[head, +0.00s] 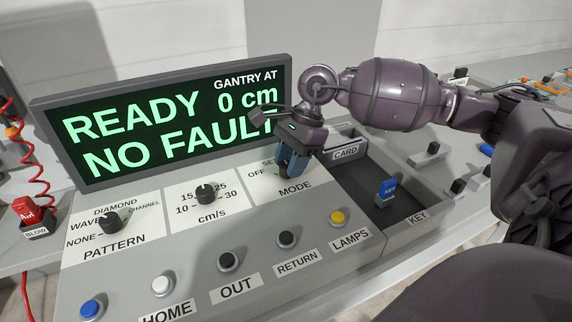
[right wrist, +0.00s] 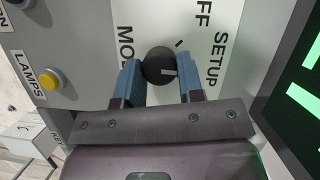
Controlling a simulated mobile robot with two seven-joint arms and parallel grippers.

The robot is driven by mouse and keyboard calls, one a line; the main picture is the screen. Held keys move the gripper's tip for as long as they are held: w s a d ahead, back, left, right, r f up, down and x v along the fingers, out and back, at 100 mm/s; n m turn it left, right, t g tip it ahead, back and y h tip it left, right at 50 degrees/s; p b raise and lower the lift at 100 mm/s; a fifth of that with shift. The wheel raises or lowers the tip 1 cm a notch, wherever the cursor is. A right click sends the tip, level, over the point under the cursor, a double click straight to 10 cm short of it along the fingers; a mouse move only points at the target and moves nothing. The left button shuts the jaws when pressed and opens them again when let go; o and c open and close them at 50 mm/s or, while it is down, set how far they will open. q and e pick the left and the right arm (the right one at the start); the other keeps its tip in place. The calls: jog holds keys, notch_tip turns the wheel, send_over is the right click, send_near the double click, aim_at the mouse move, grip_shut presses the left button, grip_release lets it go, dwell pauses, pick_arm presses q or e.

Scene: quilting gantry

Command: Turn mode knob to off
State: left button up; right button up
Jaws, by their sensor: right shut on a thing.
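The mode knob (right wrist: 157,62) is a round black knob on a white label plate (right wrist: 188,28) with MODE, OFF and SETUP in view. My right gripper (right wrist: 160,80) has its blue fingers on both sides of the knob and is shut on it. The knob's white mark points toward SETUP, away from the MODE lettering, and not along the tick beside OFF. In the head view my right gripper (head: 293,165) comes down onto the MODE plate (head: 262,188), and its fingers hide the knob. Any further label on that plate is hidden. My left gripper is not in view.
The display (head: 170,120) reads READY, 0 cm, NO FAULT, close behind my gripper. The cm/s knob (head: 205,193) and pattern knob (head: 110,223) stand to the left. Push buttons line the front, including yellow LAMPS (head: 338,217). A blue key (head: 386,190) stands to the right.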

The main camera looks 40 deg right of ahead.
jog(key=n, duration=0.1)
jog(key=n+g+b, duration=0.1)
jog(key=n, duration=0.1)
jog(key=shift+w+f+b, duration=0.15)
jog(key=shift+f+b, duration=0.1)
jog(key=shift+b, duration=0.05)
jog(key=n+g+b, duration=0.1)
jog(key=n, duration=0.1)
jog(key=shift+w+n+b, duration=0.1)
jog(key=shift+n+b, duration=0.2)
jog(key=n+g+h+b, duration=0.1)
jog(key=n+b, duration=0.1)
jog(key=n, duration=0.1)
jog(key=shift+a+r, duration=0.1)
jog(key=shift+r, duration=0.05)
jog(key=shift+n, duration=0.5)
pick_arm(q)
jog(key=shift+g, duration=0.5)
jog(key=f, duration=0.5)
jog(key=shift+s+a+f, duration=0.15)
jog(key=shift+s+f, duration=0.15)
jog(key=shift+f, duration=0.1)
pick_arm(e)
jog(key=shift+r+h, duration=0.2)
jog(key=shift+h, duration=0.1)
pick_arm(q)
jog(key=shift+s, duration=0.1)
